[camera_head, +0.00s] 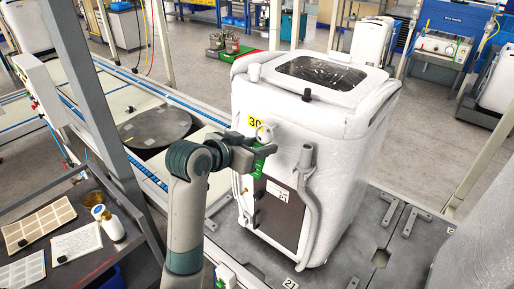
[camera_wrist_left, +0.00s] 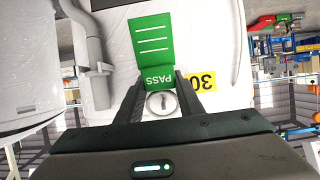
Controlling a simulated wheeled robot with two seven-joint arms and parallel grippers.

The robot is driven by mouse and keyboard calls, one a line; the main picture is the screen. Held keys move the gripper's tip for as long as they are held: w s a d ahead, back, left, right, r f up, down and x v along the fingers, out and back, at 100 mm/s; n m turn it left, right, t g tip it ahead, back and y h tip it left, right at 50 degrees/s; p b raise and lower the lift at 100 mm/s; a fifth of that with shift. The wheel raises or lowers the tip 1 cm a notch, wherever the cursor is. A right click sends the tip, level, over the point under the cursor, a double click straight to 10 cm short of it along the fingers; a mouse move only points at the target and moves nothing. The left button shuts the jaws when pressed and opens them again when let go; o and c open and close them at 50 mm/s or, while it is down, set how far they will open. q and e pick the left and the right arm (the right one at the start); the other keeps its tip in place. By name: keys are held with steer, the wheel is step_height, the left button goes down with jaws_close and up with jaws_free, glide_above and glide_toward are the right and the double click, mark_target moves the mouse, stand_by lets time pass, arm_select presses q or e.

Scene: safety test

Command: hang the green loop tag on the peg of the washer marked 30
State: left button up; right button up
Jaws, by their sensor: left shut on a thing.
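The washer (camera_head: 310,150) is tall, white and wrapped, with a yellow label reading 30 (camera_head: 255,122) near its upper front corner; the label also shows in the wrist view (camera_wrist_left: 208,80). My left gripper (camera_head: 268,146) is close to the washer's front, just below the label. It is shut on the green tag (camera_head: 259,167), which hangs below the fingers. In the left wrist view the tag (camera_wrist_left: 155,45) reads PASS and lies beyond the fingertips. A round pale part with a dark centre (camera_wrist_left: 162,102) shows between the fingers. I cannot tell whether the loop is around a peg. My right gripper is out of view.
A grey pipe (camera_head: 306,185) runs down the washer's front, right of my gripper. A dark panel (camera_head: 277,213) is below the tag. A shelf with trays (camera_head: 40,225) and a white bottle (camera_head: 112,226) stands at left. Another wrapped washer is partly visible at the right edge.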

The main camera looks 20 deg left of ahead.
arm_select(q)
steer(key=shift+w+d+f, duration=0.15)
steer(key=shift+w+d, duration=0.1)
steer(key=shift+w, duration=0.4)
steer(key=shift+w+d+f, duration=0.15)
steer(key=shift+w+f, duration=0.3)
steer(key=o, duration=1.1)
